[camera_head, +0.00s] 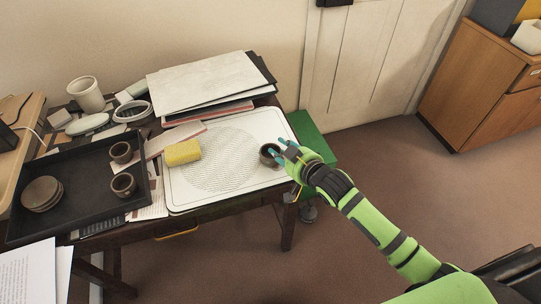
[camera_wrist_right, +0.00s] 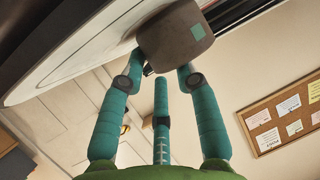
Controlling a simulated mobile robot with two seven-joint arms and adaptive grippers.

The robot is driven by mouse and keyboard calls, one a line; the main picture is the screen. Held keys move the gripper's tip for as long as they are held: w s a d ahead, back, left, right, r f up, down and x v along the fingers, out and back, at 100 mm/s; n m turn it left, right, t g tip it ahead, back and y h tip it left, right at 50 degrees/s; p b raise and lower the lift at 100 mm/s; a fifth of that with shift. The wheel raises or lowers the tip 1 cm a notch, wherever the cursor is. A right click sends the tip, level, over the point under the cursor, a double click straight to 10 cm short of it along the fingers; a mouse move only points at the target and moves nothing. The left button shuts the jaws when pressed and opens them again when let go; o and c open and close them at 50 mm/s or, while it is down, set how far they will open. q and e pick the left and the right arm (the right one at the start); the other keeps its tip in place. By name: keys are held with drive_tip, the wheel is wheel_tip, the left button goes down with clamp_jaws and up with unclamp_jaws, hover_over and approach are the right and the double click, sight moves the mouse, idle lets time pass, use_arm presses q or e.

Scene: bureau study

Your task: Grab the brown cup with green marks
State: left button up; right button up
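The small brown cup (camera_head: 268,155) stands near the right end of the white tray (camera_head: 182,199), its dark opening facing up. In the right wrist view the cup (camera_wrist_right: 165,45) shows a square green mark on its side. My right gripper (camera_head: 283,150) is at the cup's right side, with teal fingers spread. In the right wrist view its fingers (camera_wrist_right: 161,72) reach to the cup, and the cup hides some fingertips. Whether they touch it is unclear. My left gripper is not in view.
A yellow sponge (camera_head: 183,152) lies on the tray's left part. Two other brown cups (camera_head: 121,152) (camera_head: 124,185) and stacked round dishes (camera_head: 42,193) sit in a black tray (camera_head: 85,166). Papers and boards (camera_head: 208,84) lie behind. Open floor (camera_head: 400,190) is on the right.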

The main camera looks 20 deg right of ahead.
clamp_jaws()
